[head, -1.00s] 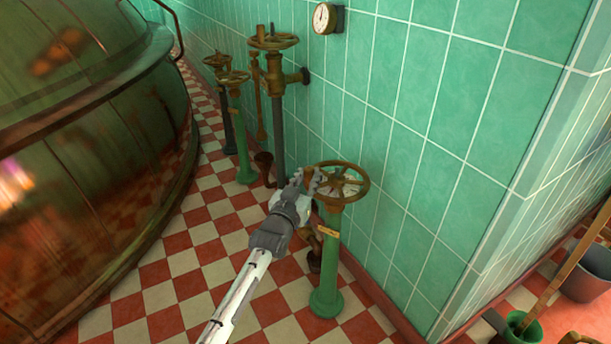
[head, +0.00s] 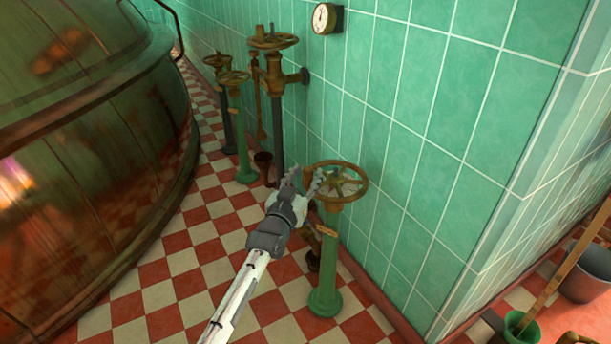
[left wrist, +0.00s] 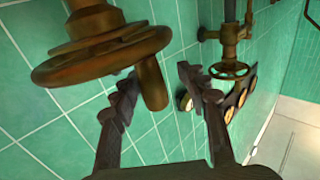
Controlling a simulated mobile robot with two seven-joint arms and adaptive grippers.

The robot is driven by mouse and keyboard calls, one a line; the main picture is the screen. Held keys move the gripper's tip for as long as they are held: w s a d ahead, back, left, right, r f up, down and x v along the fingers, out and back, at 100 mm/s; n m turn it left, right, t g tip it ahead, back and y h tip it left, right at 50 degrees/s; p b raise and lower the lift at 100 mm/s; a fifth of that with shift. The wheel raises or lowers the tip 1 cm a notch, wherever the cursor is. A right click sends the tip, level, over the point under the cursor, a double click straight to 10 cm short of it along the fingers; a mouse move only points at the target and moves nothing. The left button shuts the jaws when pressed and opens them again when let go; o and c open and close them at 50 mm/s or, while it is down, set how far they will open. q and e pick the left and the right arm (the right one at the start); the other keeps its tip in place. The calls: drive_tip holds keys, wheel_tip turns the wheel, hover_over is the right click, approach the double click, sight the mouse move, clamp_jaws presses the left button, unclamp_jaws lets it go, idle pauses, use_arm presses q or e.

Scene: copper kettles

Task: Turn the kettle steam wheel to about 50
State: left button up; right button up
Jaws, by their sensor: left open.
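A brass handwheel (head: 352,197) sits on top of a green pedestal (head: 325,268) by the tiled wall, with a small, unreadable plate on the post. I cannot read which wheel is the kettle steam wheel; this is the one nearest my gripper. My left gripper (head: 304,179) is open at the wheel's left side, its fingers spread near the rim. In the left wrist view, the wheel (left wrist: 62,72) fills the upper left. Its rounded brown handle (left wrist: 151,84) appears between the fingertips (left wrist: 156,82), with no clear contact. My right gripper is out of view.
A large copper kettle (head: 85,180) takes up the left. More handwheels (head: 273,41) stand behind, below a round wall gauge (head: 321,18). A grey bucket (head: 588,272) and green pail (head: 521,327) are at right. Checkered floor is open between kettle and pedestal.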

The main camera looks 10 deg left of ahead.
use_arm(q)
drive_tip(key=shift+d+r, duration=0.1)
drive_tip(key=shift+s, duration=0.35)
drive_tip(key=v, duration=1.1)
drive_tip(key=shift+s, duration=0.1)
drive_tip(key=shift+c, duration=0.3)
